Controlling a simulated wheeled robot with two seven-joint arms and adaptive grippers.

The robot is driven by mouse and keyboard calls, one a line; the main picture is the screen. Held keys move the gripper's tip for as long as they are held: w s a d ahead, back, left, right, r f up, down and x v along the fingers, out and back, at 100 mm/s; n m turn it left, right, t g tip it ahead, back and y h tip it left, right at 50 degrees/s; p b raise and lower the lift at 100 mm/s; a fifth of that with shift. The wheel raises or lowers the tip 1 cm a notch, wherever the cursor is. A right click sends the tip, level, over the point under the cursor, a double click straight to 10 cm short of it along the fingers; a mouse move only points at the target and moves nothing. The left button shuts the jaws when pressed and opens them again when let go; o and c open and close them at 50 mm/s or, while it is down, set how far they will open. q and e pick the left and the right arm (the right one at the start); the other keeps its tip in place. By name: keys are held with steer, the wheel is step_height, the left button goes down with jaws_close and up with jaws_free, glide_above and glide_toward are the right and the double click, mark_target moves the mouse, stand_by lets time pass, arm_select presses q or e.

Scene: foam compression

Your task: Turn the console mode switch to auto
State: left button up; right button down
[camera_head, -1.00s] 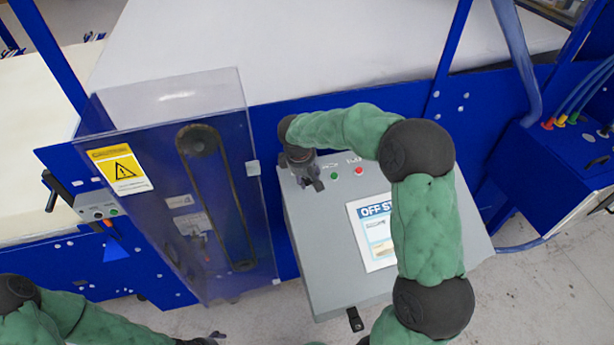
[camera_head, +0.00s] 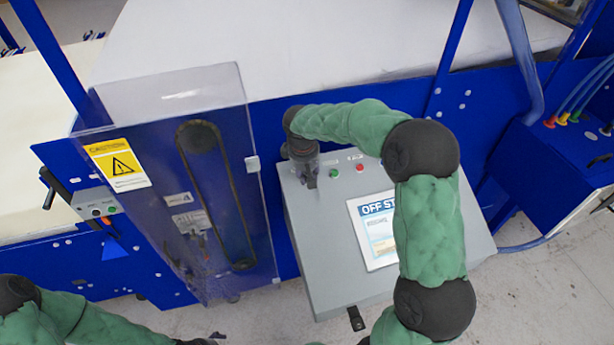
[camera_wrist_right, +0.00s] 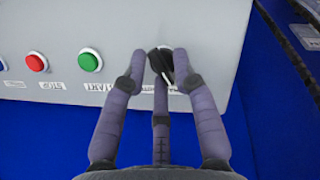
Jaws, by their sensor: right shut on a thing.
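The grey console (camera_head: 335,260) stands in the middle of the head view with its sloped top facing me. The mode switch, a black knob (camera_wrist_right: 161,62), shows in the right wrist view at the right end of the row, beside the green button. My right gripper (camera_wrist_right: 158,72) is shut on the knob, its fingers around it; in the head view the gripper (camera_head: 308,180) is at the console's upper left corner and hides the switch. The knob's pointing direction cannot be read. My left arm shows at the lower left; its gripper (camera_head: 197,342) is mostly cut off by the bottom edge.
A green button (camera_head: 334,173) and a red button (camera_head: 360,168) sit right of the gripper. A screen (camera_head: 373,230) shows OFF and cut-off text. A clear guard over a belt (camera_head: 215,200) stands close on the left.

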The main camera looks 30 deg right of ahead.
steer(key=m, duration=0.1)
steer(key=m+y+b, duration=0.1)
steer(key=m, duration=0.1)
steer(key=shift+w+d+m, duration=0.1)
steer(key=shift+d+m, duration=0.2)
steer(key=m+b, duration=0.1)
steer(key=m, duration=0.2)
steer(key=shift+y, duration=0.4)
steer(key=m, duration=0.2)
steer(key=m+y+b, duration=0.1)
steer(key=shift+s+d+m+t, duration=0.1)
steer(key=shift+s+m+t, duration=0.1)
steer(key=shift+m+t, duration=0.2)
steer(key=shift+s+f+m+t+y+b, duration=0.1)
steer(key=shift+m+t+y+b, duration=0.35)
steer(key=shift+m, duration=1.15)
steer(key=shift+g, duration=0.25)
steer(key=c, duration=1.3)
jaws_free()
steer(key=shift+s+f, duration=0.1)
steer(key=shift+o, duration=0.5)
